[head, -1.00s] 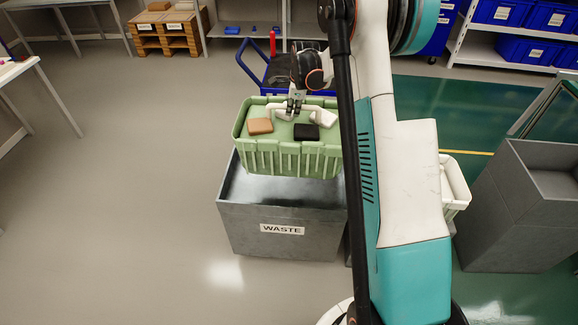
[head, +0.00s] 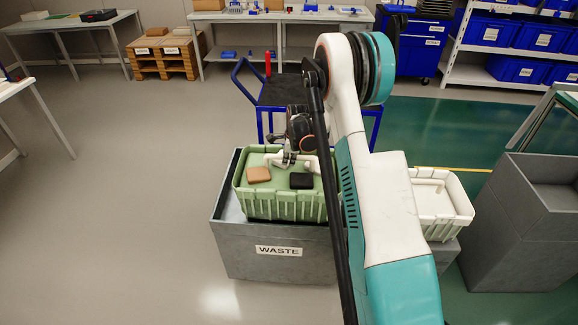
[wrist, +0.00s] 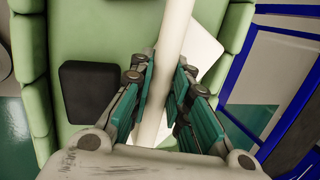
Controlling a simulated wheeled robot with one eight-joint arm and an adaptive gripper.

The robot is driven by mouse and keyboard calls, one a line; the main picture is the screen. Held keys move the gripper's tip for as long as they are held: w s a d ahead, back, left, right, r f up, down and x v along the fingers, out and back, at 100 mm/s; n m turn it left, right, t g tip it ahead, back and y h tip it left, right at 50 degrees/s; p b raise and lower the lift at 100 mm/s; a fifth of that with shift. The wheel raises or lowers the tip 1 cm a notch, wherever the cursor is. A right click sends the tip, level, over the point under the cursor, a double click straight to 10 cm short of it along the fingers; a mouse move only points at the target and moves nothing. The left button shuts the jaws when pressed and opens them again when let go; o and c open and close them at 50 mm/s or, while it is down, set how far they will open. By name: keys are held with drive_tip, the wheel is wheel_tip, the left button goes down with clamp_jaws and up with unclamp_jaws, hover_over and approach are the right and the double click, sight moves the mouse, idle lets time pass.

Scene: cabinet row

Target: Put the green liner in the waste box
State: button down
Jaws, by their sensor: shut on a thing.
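The green liner (head: 285,208) is a ribbed open tub with a pale bar handle (wrist: 172,30) across it. A brown block (head: 258,174) and a black block (head: 301,180) lie in it; a white piece (wrist: 205,50) shows beside the handle in the wrist view. My gripper (wrist: 162,72) is shut on the handle, and in the head view (head: 287,160) it is above the liner. The grey waste box (head: 235,245), labelled WASTE, is under and around the liner. The liner's lower edge meets the box's front rim; how deep it sits I cannot tell. My arm hides their right sides.
A white tub (head: 440,212) stands to the right on a grey box, with a taller grey bin (head: 535,235) beyond it. A blue cart (head: 285,92) stands just behind the waste box. The floor at left is clear.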

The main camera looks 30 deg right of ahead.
sight(289, 169)
wheel_tip(289, 169, down, 3)
drive_tip(key=shift+f+b, duration=0.2)
drive_tip(key=shift+b, duration=0.3)
drive_tip(key=shift+r, duration=0.1)
drive_tip(key=c, duration=1.5)
unclamp_jaws()
drive_tip(key=p+v, duration=0.4)
drive_tip(key=v, duration=0.8)
